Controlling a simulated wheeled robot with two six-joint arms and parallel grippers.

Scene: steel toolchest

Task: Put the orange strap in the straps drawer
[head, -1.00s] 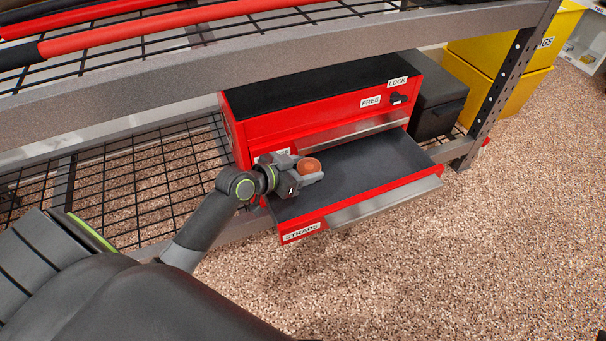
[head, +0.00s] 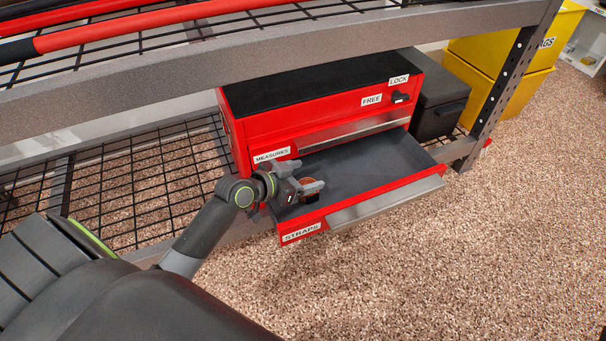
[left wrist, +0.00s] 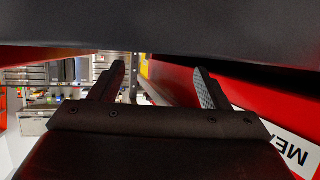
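The red toolchest (head: 330,105) stands on the lower wire shelf with its straps drawer (head: 385,196) pulled out, label "STRAPS" at its front left. My left gripper (head: 312,186) is at the left part of this drawer. Its two fingers stand apart, and in the left wrist view the gap between them (left wrist: 160,88) is empty. My right gripper is not in view.
The drawer marked "MEASURES" (head: 272,156) is shut above. A knob (head: 401,97) stands by "FREE" and "LOCK" labels. The steel upper shelf beam (head: 250,68) runs over the chest. A dark case (head: 440,105) and yellow bins (head: 505,75) are at right. The rest of the straps drawer is clear.

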